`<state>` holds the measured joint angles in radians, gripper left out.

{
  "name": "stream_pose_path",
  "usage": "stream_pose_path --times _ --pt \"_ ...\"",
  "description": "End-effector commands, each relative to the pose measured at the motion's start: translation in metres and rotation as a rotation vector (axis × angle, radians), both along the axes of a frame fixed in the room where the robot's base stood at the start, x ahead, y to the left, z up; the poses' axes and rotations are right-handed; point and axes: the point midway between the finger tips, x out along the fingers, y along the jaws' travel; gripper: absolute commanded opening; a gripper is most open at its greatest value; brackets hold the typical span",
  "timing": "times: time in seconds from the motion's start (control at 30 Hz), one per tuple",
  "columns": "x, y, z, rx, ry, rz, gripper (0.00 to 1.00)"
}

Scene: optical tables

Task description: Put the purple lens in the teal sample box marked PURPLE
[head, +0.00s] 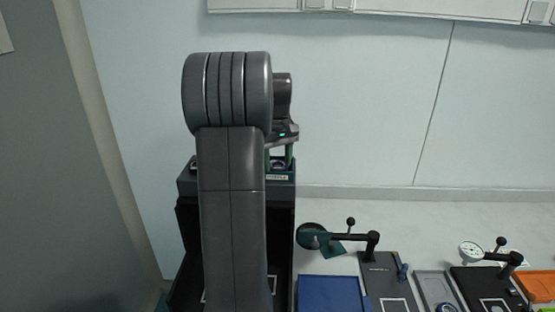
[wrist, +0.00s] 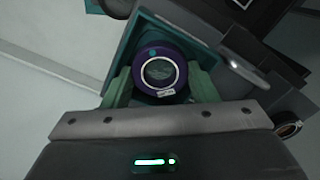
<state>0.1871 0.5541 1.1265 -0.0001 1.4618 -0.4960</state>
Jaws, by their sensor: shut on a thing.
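The purple lens (wrist: 160,72), a dark purple ring around round glass with a small white label, sits between the green fingers of my gripper (wrist: 160,86) in the wrist view. My gripper is shut on it. A teal box (wrist: 126,50) lies right behind and below the lens, its walls showing around it. In the head view my gripper (head: 280,156) is just above the teal box (head: 286,187), partly hidden by my arm. The box has a small pale label, too small to read surely. I cannot tell whether the lens touches the box floor.
A blue tray (head: 330,293) lies to the right at the front. Further right are a dark base plate (head: 388,276), a grey tray (head: 432,287), a black stand with a round dial (head: 470,252) and an orange tray (head: 536,286). A pale wall stands behind.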

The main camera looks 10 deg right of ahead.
Motion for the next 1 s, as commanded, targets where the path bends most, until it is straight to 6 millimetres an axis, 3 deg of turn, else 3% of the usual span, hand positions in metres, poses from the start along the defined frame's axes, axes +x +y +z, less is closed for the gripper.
stream_pose_path --times 0.3,0.33,0.37,0.73,1.0 --pt "0.0 0.0 -0.003 0.0 0.0 0.0 0.29" --pt "0.0 0.0 -0.002 0.0 0.0 0.0 0.59" --pt "0.0 0.0 -0.002 0.0 0.0 0.0 0.62" --pt "0.001 0.0 0.008 -0.001 -0.004 0.0 0.62" --pt "0.001 0.0 0.063 -0.001 -0.006 0.0 0.62"
